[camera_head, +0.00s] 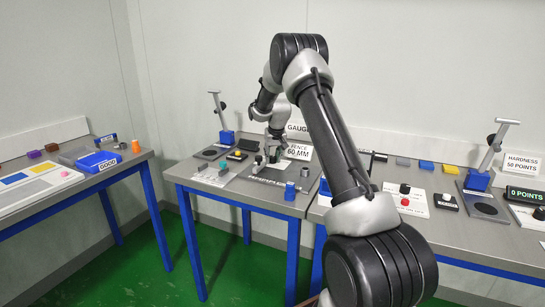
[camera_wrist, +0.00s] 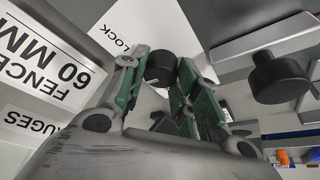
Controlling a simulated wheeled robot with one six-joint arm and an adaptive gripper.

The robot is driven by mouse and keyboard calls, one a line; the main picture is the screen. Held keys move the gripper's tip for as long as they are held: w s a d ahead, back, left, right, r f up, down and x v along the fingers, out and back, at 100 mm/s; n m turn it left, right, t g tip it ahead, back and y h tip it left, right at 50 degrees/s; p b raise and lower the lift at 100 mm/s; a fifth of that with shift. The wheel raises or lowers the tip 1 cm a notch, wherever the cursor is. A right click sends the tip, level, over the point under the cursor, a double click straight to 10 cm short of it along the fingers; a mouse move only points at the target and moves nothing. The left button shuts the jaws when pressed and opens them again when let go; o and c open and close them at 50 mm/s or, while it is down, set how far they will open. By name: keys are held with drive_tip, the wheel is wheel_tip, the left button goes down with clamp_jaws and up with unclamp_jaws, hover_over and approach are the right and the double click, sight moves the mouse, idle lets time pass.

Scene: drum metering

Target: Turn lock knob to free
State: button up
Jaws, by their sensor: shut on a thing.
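My gripper (camera_head: 272,148) reaches down over the middle table in the head view. In the wrist view its green-padded fingers (camera_wrist: 160,70) are shut on a small black lock knob (camera_wrist: 161,66). The knob lies between the fingertips, beside a white plate marked LOCK (camera_wrist: 125,38). The fingers hide part of the knob's sides and the surface below it. In the head view the gripper covers the knob, and its turn angle cannot be read.
A larger black knob (camera_wrist: 280,77) stands close to the right of the fingers in the wrist view. A FENCE 60 MM sign (camera_head: 299,151) stands right beside my gripper. Side tables hold other items.

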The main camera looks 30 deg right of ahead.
drive_tip(key=n+y, duration=0.2)
drive_tip(key=n, duration=0.3)
drive_tip(key=shift+d+n, duration=0.15)
drive_tip(key=shift+n, duration=0.15)
drive_tip(key=shift+d+n+g+y, duration=0.15)
drive_tip(key=shift+n+y, duration=0.3)
drive_tip(key=shift+n, duration=0.7)
drive_tip(key=shift+a+n+g+y, duration=0.1)
drive_tip(key=shift+n+g+y, duration=0.25)
drive_tip(key=shift+n, duration=0.8)
drive_tip(key=o, duration=1)
drive_tip(key=v, duration=1.2)
drive_tip(key=shift+d, duration=0.25)
